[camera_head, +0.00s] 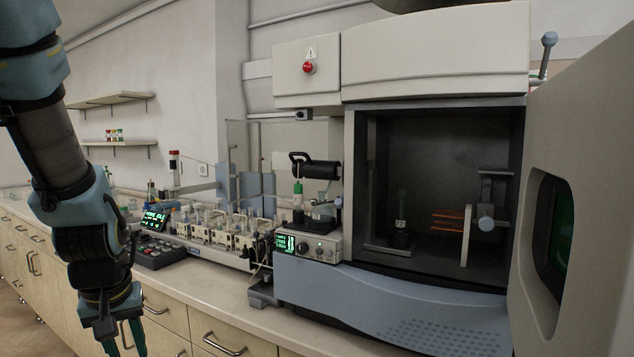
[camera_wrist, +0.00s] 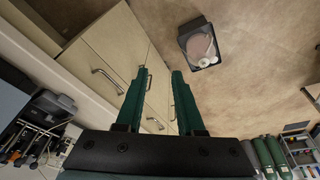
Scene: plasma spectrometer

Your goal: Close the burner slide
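The spectrometer (camera_head: 435,60) stands on the counter with its chamber open. Inside the dark chamber, at the right, is an upright pale plate with a round grey knob (camera_head: 487,223); this looks like the burner slide, though I cannot be sure. Orange coil turns (camera_head: 447,221) extend left from the plate. A small dark holder (camera_head: 400,235) stands apart from the coil on the left. My gripper (camera_head: 126,344) hangs at the lower left, far from the chamber and in front of the drawers. In the wrist view my gripper (camera_wrist: 159,71) has its green fingers apart with nothing between them.
The open door (camera_head: 580,180) with a dark window fills the right side. A control unit (camera_head: 308,246) and sampler racks (camera_head: 215,232) occupy the counter left of the chamber. A bin (camera_wrist: 199,45) stands on the floor, and gas cylinders (camera_wrist: 268,155) show at the lower right.

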